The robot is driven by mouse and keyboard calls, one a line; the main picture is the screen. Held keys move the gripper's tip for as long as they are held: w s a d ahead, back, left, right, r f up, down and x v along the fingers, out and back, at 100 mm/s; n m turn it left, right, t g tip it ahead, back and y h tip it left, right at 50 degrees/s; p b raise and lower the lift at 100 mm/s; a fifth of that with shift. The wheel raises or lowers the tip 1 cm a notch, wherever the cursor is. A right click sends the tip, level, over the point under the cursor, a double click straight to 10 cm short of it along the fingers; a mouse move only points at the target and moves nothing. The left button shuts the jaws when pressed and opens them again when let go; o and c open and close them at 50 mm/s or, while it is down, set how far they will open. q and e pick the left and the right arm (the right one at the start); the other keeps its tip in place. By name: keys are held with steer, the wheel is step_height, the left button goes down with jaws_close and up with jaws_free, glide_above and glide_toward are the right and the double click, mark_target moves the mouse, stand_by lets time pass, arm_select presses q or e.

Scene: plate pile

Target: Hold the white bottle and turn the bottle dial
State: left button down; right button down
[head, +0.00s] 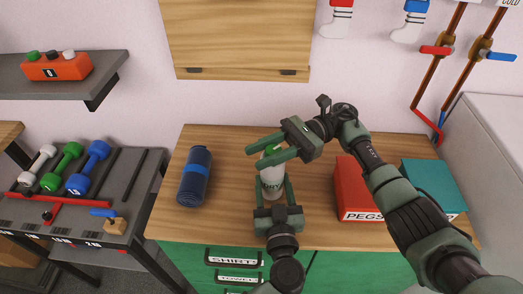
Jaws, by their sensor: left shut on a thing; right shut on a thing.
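The white bottle (271,181) stands upright on the wooden cabinet top in the head view. My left gripper (271,190) comes from below and is shut on the bottle's body, with one green finger on each side. My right gripper (271,149) comes from the upper right and is shut at the top of the bottle. The dial is at the top, mostly hidden by the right gripper's fingers; a bit of green shows there.
A red PEGS box (354,190) and a teal box (434,182) are to the right. A rack (125,190) with dumbbells stands at far left.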

steer(key=shift+s+d+f+n+g+h, duration=0.1)
steer(key=shift+s+n+g+h, duration=0.15)
steer(key=shift+n+g+h, duration=0.85)
steer(key=shift+g, duration=0.3)
steer(key=c, duration=1)
jaws_free()
steer(key=shift+o, duration=0.2)
steer(key=shift+d, duration=0.1)
step_height(320, 180, up, 10)
